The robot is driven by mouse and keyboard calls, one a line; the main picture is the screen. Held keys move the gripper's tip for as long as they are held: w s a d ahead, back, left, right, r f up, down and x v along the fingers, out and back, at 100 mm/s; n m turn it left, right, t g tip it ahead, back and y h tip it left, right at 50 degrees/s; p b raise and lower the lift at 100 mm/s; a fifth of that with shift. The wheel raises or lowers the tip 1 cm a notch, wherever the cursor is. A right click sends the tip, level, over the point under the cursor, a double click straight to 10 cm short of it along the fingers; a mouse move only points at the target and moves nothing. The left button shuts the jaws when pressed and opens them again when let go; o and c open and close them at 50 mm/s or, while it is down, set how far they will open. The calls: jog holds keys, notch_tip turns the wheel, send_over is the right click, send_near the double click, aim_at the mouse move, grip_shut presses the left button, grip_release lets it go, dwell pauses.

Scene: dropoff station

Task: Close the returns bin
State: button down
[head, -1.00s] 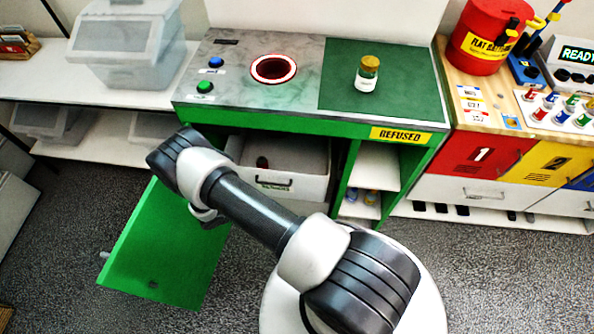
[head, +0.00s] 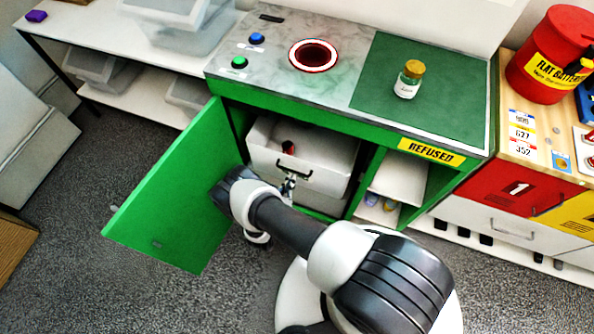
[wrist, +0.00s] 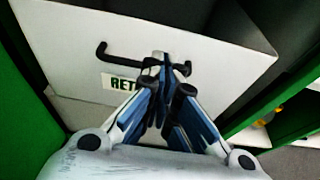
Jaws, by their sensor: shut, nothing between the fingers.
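The returns bin (head: 325,178) is a white drawer in the green cabinet, its open top showing and a small red thing inside. It looks partly pulled out. In the wrist view, its front (wrist: 75,50) has a dark handle (wrist: 125,62) and a label (wrist: 122,83) partly covered by my fingers. My gripper (head: 289,184) is at the bin's front, just below the handle in the head view. In the wrist view my gripper (wrist: 170,72) is shut and empty, its fingertips over the handle's right part. I cannot tell whether they touch it.
The green cabinet door (head: 170,195) stands open to the left of the bin, close to my arm. Open shelves (head: 400,180) are to the right. A jar (head: 409,80) stands on the green mat (head: 440,100) above.

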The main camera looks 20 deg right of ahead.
aim_at(300, 161)
jog(key=x, duration=0.4)
jog(key=r+b+x, duration=0.1)
jog(key=x, duration=0.1)
jog(key=shift+d, duration=0.1)
jog(key=shift+w, duration=0.15)
jog(key=shift+w+d, duration=0.1)
jog(key=w+d+b, duration=0.1)
jog(key=w, duration=0.1)
jog(key=w+d+b, duration=0.1)
jog(key=w+d, duration=0.1)
jog(key=shift+b, duration=0.3)
jog(key=shift+w, duration=0.15)
jog(key=shift+r, duration=0.15)
